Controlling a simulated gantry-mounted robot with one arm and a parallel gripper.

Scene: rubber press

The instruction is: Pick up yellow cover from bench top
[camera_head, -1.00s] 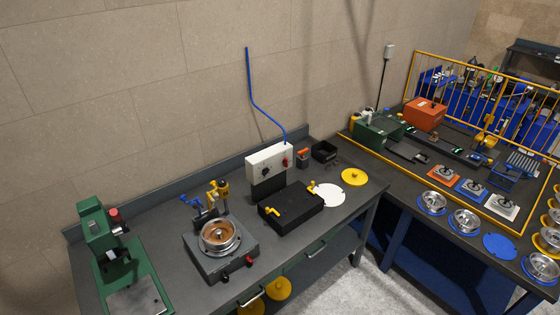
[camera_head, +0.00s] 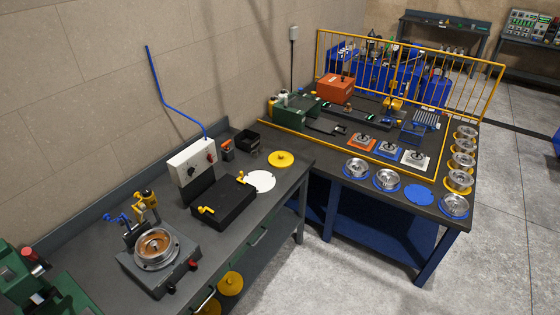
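A round yellow cover (camera_head: 281,159) with a small raised knob lies flat on the dark bench top (camera_head: 235,235), near its right end. A white disc (camera_head: 260,181) lies just in front and to the left of it. Two more yellow round covers sit below the bench top, one at the lower shelf (camera_head: 230,284) and one partly cut off by the picture's bottom edge (camera_head: 208,305). My gripper is not in view, and nothing touches the yellow cover on the bench top.
A black box with yellow handles (camera_head: 225,203), a white control box (camera_head: 192,160) and a round-bowl machine (camera_head: 155,247) stand left of the cover. An open black bin (camera_head: 247,140) stands behind it. The right bench (camera_head: 335,190) holds metal bowls and a yellow fence (camera_head: 400,75).

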